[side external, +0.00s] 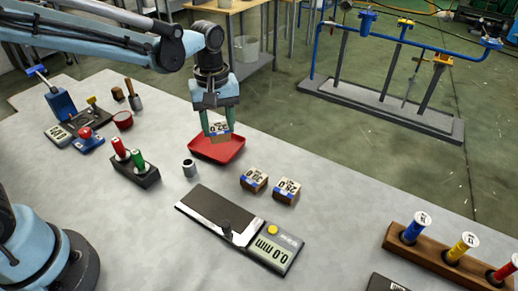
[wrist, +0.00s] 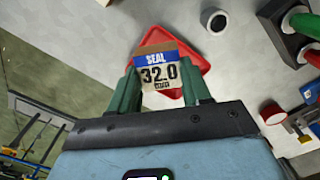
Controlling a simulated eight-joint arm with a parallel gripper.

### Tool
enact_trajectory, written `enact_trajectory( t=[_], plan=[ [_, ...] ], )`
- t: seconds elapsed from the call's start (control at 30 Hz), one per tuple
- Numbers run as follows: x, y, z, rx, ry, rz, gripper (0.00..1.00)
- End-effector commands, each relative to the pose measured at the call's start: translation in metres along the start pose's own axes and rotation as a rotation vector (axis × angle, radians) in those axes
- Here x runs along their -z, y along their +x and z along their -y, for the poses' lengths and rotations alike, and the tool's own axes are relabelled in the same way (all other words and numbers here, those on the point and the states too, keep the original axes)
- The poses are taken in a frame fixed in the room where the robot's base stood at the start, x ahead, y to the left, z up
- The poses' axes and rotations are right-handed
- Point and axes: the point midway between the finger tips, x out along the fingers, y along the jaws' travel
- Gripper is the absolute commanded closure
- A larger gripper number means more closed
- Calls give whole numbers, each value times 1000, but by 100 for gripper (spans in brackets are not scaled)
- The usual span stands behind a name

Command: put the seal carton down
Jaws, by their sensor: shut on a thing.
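The seal carton (wrist: 158,70) is a small brown box with a blue and white label reading SEAL 32.0. My gripper (wrist: 160,88) is shut on it, with one green finger on each side. In the side external view my gripper (side external: 219,122) points down and holds the seal carton (side external: 219,130) at the red tray (side external: 217,151). The red tray (wrist: 187,62) also shows behind the carton in the wrist view. I cannot tell whether the carton's bottom touches the tray.
Two similar cartons (side external: 254,180) (side external: 287,191) stand right of the tray. A small metal cylinder (side external: 189,168) is in front of it. A holder with red and green handles (side external: 136,172) stands left.

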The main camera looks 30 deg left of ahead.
Motion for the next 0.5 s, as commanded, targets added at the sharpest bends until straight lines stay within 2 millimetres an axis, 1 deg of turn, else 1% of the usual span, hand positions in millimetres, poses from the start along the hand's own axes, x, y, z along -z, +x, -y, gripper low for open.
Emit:
enact_trajectory(
  t=[0.03,0.1,0.2,0.37,0.5],
  plan=[
    [12,7,1,0,-4,0,81],
    [24,14,3,0,-3,0,81],
    [37,22,4,0,-1,0,81],
    [46,29,6,0,2,0,81],
    [47,45,5,0,3,0,81]
  ],
)
